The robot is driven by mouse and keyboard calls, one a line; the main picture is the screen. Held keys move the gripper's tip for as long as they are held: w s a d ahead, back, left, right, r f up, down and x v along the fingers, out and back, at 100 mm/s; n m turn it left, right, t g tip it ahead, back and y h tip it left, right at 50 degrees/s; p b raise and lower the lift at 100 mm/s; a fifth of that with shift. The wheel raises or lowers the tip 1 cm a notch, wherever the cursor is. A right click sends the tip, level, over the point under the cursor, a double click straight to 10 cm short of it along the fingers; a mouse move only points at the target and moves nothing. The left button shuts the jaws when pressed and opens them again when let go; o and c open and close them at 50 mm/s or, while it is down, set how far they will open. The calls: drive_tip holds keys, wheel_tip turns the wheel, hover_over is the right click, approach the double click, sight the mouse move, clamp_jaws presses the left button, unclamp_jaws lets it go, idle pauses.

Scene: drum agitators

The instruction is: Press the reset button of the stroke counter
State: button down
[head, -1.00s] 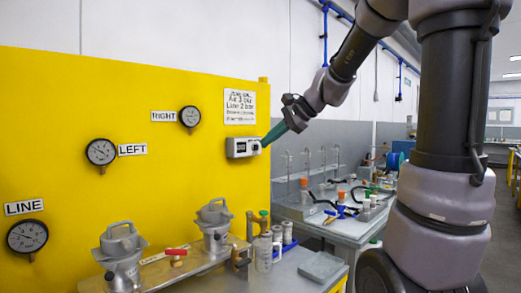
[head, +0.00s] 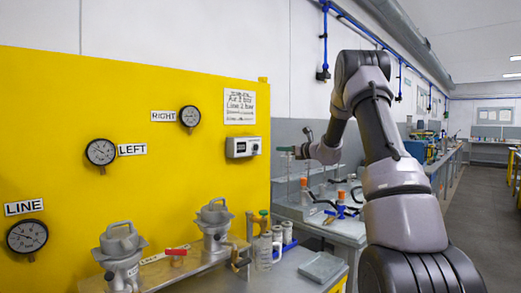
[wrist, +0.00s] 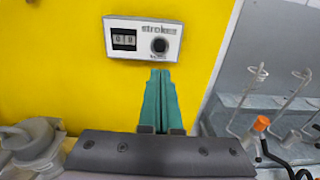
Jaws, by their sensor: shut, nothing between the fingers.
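The stroke counter (head: 243,147) is a small pale box on the yellow panel. In the wrist view the counter (wrist: 119,27) shows a digit window on the left, too small to read surely, and a round black reset button (wrist: 159,45) on the right. My gripper (head: 283,149) is to the right of the counter in the head view, apart from it. Its green fingers are together and empty. In the wrist view my gripper (wrist: 160,72) points toward the counter, its tips showing just below the button without covering it.
Gauges (head: 190,117) and a paper notice (head: 240,106) are on the yellow panel (head: 60,90). Metal lidded vessels (head: 213,222) stand below it on a bench. Stands and an orange-capped item (wrist: 261,123) are on the table to the right.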

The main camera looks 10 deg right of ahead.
sight(256, 147)
idle(0.3)
drive_tip(key=x, duration=1.3)
drive_tip(key=shift+w+a+r, duration=0.1)
drive_tip(key=shift+w+a, duration=0.15)
drive_tip(key=shift+w, duration=0.1)
drive_tip(key=shift+w+a, duration=0.1)
